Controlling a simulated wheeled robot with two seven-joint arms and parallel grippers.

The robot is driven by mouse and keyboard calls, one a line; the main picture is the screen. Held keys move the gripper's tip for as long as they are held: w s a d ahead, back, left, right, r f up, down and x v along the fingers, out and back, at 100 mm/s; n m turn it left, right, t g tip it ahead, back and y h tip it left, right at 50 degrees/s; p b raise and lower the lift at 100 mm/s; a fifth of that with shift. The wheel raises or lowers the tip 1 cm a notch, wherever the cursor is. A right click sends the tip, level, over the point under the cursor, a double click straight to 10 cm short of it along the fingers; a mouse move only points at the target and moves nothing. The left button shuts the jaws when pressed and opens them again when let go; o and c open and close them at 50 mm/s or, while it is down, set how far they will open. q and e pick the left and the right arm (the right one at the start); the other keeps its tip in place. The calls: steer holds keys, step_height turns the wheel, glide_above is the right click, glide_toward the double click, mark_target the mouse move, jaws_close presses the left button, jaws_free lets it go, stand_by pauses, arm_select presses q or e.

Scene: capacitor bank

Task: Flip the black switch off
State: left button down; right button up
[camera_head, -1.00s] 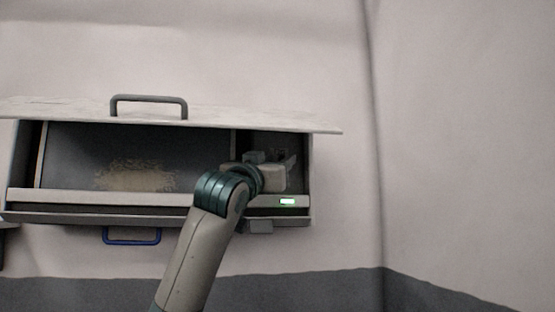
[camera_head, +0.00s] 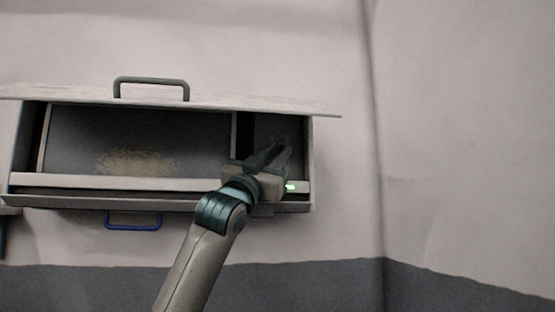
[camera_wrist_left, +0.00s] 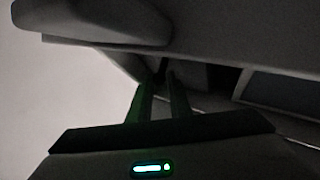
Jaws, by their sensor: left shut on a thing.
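An open grey cabinet (camera_head: 110,182) hangs on the wall in the head view, with its lid raised. My left gripper (camera_head: 279,151) reaches into its right-hand compartment. The fingers are close together and shut on a small dark piece at the back panel, which I take to be the black switch (camera_head: 279,138). The switch is small, dark and largely covered by the fingers, so its position cannot be read. In the left wrist view the two fingers (camera_wrist_left: 161,78) point up the picture towards a dark gap, and what lies between their tips is too dark to make out. My right gripper is not in view.
The raised lid (camera_head: 220,104) with a grey handle (camera_head: 150,80) overhangs the compartment. A divider (camera_head: 234,135) stands left of the gripper. A blue handle (camera_head: 133,227) is underneath. The right-hand wall is clear.

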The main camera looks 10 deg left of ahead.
arm_select(q)
steer(key=shift+w+f+m+h, duration=0.1)
steer(key=shift+f+m+h, duration=0.15)
steer(key=shift+m+h, duration=0.55)
steer(key=shift+w+f+m+h, duration=0.1)
steer(key=shift+f+m+h, duration=0.15)
steer(key=shift+m+h, duration=0.55)
steer(key=c, duration=1.7)
jaws_free()
steer(key=shift+s, duration=0.1)
steer(key=shift+o, duration=0.2)
steer(key=shift+b, duration=0.3)
steer(key=b+v, duration=0.9)
steer(key=v, duration=0.8)
steer(key=shift+f+b, duration=0.25)
steer(key=shift+b, duration=0.15)
